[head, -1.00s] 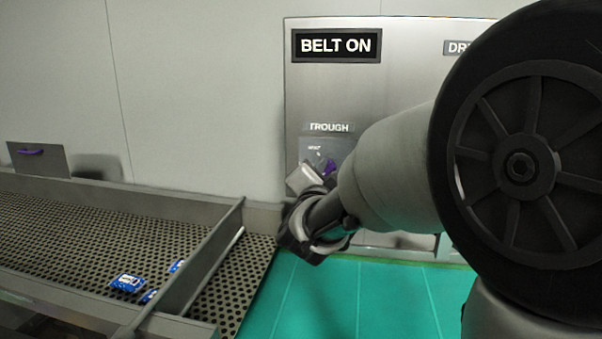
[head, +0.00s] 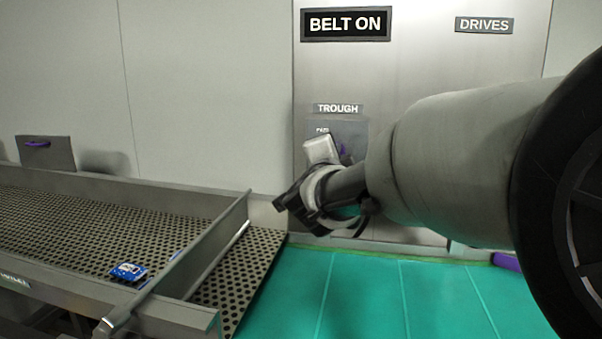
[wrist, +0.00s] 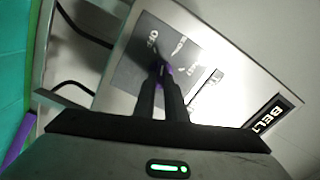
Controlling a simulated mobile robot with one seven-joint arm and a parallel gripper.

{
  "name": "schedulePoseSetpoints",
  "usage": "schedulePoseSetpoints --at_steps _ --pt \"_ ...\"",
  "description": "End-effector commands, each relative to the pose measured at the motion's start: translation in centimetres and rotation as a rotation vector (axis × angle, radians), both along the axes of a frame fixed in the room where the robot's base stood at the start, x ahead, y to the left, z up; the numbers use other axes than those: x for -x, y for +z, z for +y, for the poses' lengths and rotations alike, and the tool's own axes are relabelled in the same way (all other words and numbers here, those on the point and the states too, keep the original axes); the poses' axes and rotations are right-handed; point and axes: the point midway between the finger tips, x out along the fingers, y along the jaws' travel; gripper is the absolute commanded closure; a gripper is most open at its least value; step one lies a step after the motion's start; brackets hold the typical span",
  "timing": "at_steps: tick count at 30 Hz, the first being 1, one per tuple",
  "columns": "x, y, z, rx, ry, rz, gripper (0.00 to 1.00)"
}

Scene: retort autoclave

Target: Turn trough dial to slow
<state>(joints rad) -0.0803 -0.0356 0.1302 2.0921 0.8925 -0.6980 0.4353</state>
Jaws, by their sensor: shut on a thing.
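The purple trough dial (head: 342,148) sits on a grey plate below the TROUGH label (head: 338,108) on the steel panel. In the head view my gripper's hand covers most of it. In the wrist view the dial (wrist: 167,69) shows as a purple bit between and just beyond the dark fingertips. My gripper (wrist: 162,84) is shut on the dial. Small white markings (wrist: 152,40) lie around the dial on the dark plate; one seems to read OFF, the others are too blurred to read. The dial's pointer direction cannot be told.
A BELT ON sign (head: 345,24) and a DRIVES label (head: 484,25) are on the panel. A perforated trough (head: 95,222) with metal walls and blue packets (head: 128,271) stands at left. Green floor (head: 365,295) lies below the panel.

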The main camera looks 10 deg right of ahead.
Motion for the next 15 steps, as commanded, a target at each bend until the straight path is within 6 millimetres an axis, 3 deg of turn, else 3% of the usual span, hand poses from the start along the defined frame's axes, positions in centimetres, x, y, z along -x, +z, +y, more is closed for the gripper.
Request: schedulePoseSetpoints --at_steps 1,15 --pt "0.03 -0.67 0.01 -0.041 0.000 -0.017 1.00" --pt "0.03 -0.50 0.00 -0.358 0.001 -0.116 1.00"
